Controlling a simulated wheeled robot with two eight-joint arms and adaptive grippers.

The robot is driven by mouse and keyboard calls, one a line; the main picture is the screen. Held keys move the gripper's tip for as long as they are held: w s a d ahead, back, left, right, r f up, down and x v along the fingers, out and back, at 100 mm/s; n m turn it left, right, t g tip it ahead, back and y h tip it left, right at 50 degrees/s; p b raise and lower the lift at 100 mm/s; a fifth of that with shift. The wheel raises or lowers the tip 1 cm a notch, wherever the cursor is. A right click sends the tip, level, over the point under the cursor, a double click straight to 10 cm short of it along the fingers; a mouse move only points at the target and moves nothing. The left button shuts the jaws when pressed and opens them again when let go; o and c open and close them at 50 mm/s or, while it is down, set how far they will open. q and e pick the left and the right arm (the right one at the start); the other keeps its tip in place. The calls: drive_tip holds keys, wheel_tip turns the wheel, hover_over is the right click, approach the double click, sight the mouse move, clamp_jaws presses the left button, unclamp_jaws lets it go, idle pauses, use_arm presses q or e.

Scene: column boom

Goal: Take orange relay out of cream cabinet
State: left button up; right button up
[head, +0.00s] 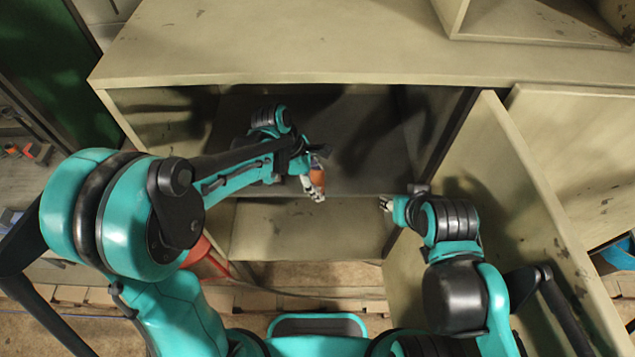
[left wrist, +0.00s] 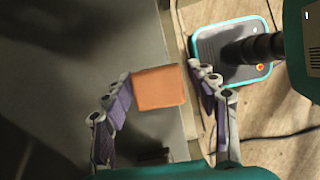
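The orange relay (left wrist: 160,88) is a small block between the fingers of my left gripper (left wrist: 160,75) in the left wrist view. The fingertips close in on its two sides, and the relay overlaps the shelf edge in that view. In the head view the left gripper (head: 313,187) is at the front of the open cream cabinet (head: 300,55), with the orange relay (head: 318,174) showing at its fingers. My right gripper (head: 386,204) is small and empty-looking at the right of the opening; its finger gap is too small to judge.
The cabinet door (head: 535,210) stands open at the right, beside my right arm. A dark shelf (head: 360,150) lies inside, with a lower cream compartment (head: 300,225) below it. A red object (head: 205,258) stands at the lower left. Cables lie on the floor in the left wrist view.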

use_arm(q)
drive_tip(key=c, duration=0.8)
drive_tip(key=shift+r, duration=0.1)
